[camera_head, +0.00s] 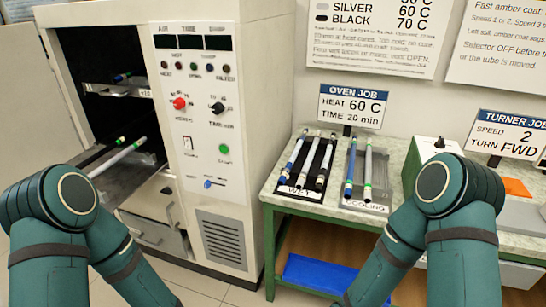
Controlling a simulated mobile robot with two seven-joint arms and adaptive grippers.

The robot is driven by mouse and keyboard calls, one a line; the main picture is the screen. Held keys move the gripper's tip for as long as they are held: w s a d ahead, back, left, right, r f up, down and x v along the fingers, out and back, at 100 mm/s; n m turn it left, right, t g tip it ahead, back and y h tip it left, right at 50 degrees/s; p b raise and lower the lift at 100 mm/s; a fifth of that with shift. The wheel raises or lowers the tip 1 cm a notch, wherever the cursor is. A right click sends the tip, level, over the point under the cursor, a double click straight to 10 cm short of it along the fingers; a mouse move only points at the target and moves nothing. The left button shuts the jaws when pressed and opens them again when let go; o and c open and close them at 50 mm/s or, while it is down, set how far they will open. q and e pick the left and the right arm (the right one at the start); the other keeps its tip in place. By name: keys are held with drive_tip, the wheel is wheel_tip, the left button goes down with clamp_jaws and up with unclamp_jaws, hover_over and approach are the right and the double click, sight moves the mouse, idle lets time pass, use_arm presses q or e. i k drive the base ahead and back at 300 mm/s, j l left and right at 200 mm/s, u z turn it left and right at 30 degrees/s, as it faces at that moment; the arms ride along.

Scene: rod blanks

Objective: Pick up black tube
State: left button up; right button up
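A black tube (105,149) with a green tip lies on the oven's lower shelf, beside a silver tube (118,158); its near end is hard to make out against the dark interior. Another dark tube with pale bands (325,160) lies in the WET tray (300,192) on the bench, next to a dark-and-pale tube (308,161) and a blue-and-white tube (293,156). My teal left and right arms show at the bottom corners. Both grippers are out of view, so what they hold is hidden.
The open oven (208,120) stands at left with its lower shelf pulled out. The COOLING tray (361,207) holds a blue tube (350,170) and a silver tube (368,170). A green-sided box (425,165) stands right of it. A blue bin (310,272) sits below the bench.

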sight(90, 160)
drive_tip(key=i+l+z, duration=0.1)
drive_tip(key=i+l, duration=0.15)
drive_tip(key=u, duration=1.4)
drive_tip(key=j+z, duration=0.1)
drive_tip(key=z, duration=0.8)
drive_tip(key=i+j+z, duration=0.1)
drive_tip(key=j+z, duration=0.9)
drive_tip(key=j, duration=0.3)
drive_tip(key=k+j+z, duration=0.2)
drive_tip(key=j, duration=0.8)
drive_tip(key=k+j+z, duration=0.1)
drive_tip(key=j, duration=0.4)
